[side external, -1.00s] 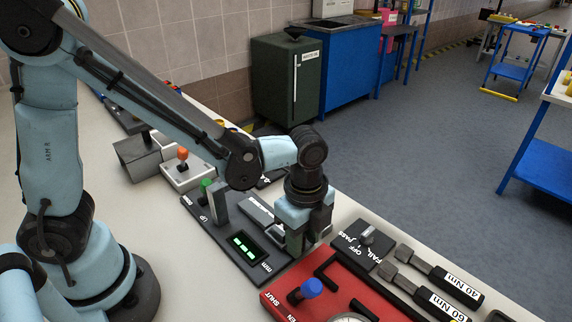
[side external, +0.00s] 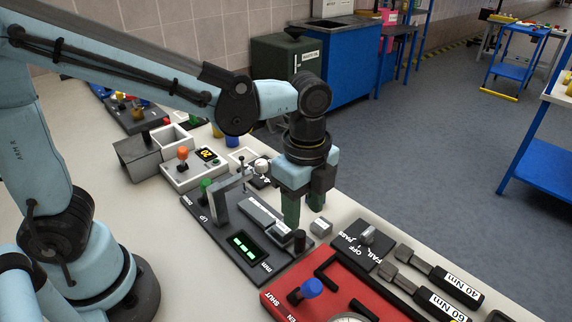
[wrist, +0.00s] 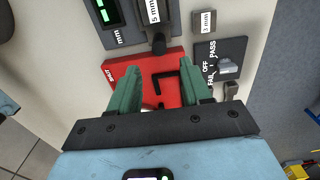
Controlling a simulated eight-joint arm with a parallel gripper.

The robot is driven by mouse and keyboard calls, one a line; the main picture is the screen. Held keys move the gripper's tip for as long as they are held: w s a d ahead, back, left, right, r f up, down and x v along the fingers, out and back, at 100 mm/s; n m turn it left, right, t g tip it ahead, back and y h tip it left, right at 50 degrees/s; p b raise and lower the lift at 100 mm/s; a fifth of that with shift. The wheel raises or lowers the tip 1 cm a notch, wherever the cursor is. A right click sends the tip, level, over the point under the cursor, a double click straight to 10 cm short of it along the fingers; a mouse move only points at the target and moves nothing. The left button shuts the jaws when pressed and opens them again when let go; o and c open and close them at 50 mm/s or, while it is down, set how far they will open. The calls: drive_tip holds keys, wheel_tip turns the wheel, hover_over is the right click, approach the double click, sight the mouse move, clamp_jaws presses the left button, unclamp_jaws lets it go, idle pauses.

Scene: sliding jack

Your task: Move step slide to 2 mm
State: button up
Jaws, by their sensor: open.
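A dark panel (side external: 205,232) carries a long grey slide (side external: 263,212) with a pale label strip and a black knob (side external: 299,240) at its near end. In the wrist view the slide's label (wrist: 153,12) reads 5 mm, and the black knob (wrist: 158,43) is just beyond my fingers. A display (side external: 244,246) with green bars, marked mm, sits beside the slide; its reading is not clear. A grey upright (side external: 219,208) and a green knob (side external: 206,185) stand at the panel's far end. My gripper (side external: 304,208) is open and empty, above the knob end, apart from it.
A small grey block (side external: 321,227) sits right of the panel; a 3 mm label (wrist: 206,22) shows there in the wrist view. A switch box (side external: 364,240), a red panel (side external: 272,298) with a blue knob, and torque tools (side external: 435,300) lie nearby.

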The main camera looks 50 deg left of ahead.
drive_tip(key=shift+r, duration=2.1)
drive_tip(key=shift+r, duration=0.1)
wheel_tip(320, 180, up, 8)
drive_tip(key=s+a+f+n+t, duration=0.2)
drive_tip(key=a+f+n+t, duration=0.5)
drive_tip(key=a+n, duration=0.7)
wheel_tip(320, 180, down, 2)
drive_tip(key=n, duration=0.4)
drive_tip(key=shift+s+f, duration=0.2)
drive_tip(key=shift+s, duration=0.05)
